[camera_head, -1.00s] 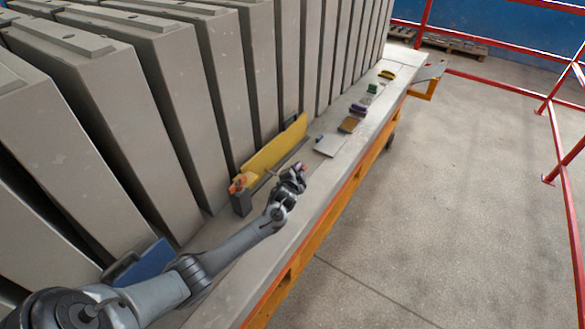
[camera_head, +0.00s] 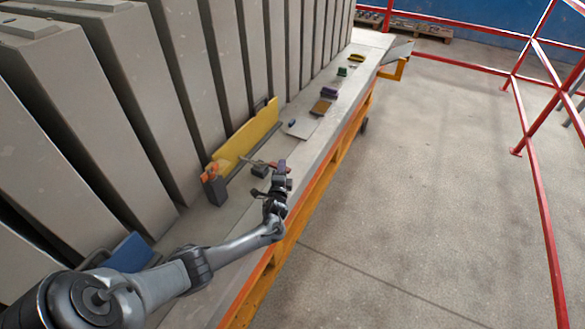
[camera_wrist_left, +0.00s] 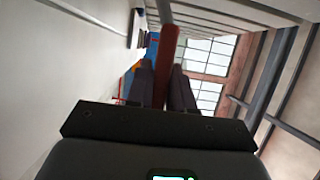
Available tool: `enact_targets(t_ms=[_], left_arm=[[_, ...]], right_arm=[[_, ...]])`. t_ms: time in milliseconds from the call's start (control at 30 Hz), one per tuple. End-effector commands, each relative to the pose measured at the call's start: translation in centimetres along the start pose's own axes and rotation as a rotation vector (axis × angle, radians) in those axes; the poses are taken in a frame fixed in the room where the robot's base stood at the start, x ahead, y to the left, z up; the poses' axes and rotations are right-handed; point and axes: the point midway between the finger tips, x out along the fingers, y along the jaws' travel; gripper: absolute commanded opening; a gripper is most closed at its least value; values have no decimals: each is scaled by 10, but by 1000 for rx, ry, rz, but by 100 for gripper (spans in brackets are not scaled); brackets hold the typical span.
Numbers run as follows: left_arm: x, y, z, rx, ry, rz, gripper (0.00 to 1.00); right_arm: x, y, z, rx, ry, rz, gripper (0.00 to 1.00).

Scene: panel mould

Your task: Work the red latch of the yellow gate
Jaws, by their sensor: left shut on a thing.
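The yellow gate (camera_head: 247,138) stands upright along the bench, beside the row of grey panels. In the left wrist view, the red latch bar (camera_wrist_left: 168,45) stands between the two dark fingers (camera_wrist_left: 164,85). Orange parts (camera_head: 210,171) sit on a grey post at the gate's near end. My right gripper is not in view.
Tall grey panels (camera_head: 130,80) line the bench's left side. A flat grey plate (camera_head: 301,127) and several small coloured objects, one brown (camera_head: 320,107), lie farther along the bench. A blue piece (camera_head: 130,254) lies near my arm. Red railings (camera_head: 535,165) stand beyond open floor.

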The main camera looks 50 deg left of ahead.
Motion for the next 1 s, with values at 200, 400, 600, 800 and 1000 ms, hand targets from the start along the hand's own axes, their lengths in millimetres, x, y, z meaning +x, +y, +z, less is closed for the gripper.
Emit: enact_targets(t_ms=[200, 400, 600, 800, 1000], left_arm=[[0, 3, 8, 18, -8, -5, 0], [0, 4, 8, 20, -8, -4, 0], [0, 4, 8, 19, -8, -3, 37], [0, 3, 7, 17, -8, -5, 43], [-3, 2, 7, 16, -7, -5, 43]], right_arm=[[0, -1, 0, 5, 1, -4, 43], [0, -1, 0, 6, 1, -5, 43], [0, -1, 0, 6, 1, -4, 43], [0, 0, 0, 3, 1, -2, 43], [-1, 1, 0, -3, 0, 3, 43]])
